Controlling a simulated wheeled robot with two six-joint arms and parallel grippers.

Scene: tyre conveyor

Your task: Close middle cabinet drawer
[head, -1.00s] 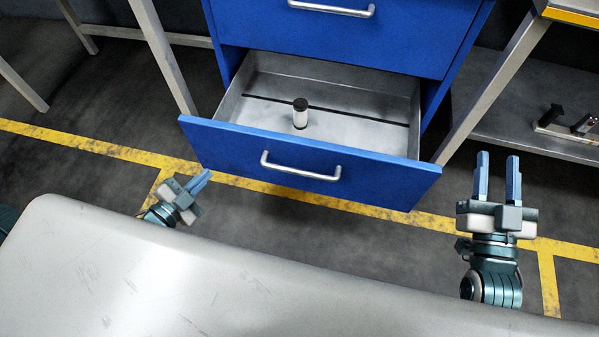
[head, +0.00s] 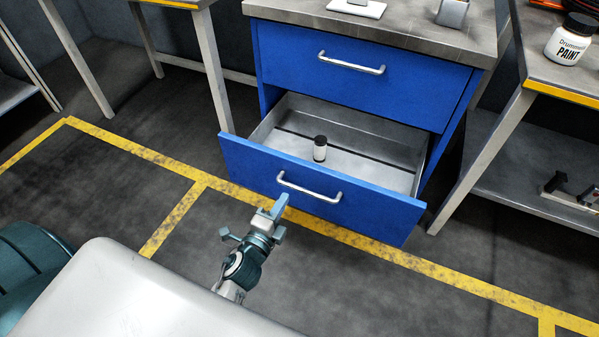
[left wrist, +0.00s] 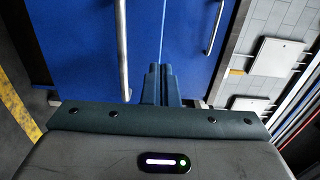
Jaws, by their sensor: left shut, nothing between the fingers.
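The blue cabinet (head: 362,75) has a shut upper drawer (head: 330,85) and, below it, a drawer pulled well out. The pulled-out drawer's blue front (head: 365,215) has a silver handle (head: 308,188), and its grey tray holds a small bottle (head: 320,148) with a dark cap. My left gripper (head: 280,205) is shut and empty, just before this front and below the handle in the head view. In the left wrist view the closed fingers (left wrist: 160,85) point at the blue fronts, beside a silver handle (left wrist: 122,50). I cannot tell whether they touch. My right gripper is not in view.
A workbench (head: 575,82) with a paint jar (head: 570,40) stands right of the cabinet. Another table's leg (head: 212,70) stands close on its left. Yellow floor lines (head: 150,155) cross the dark floor, which is clear before the cabinet.

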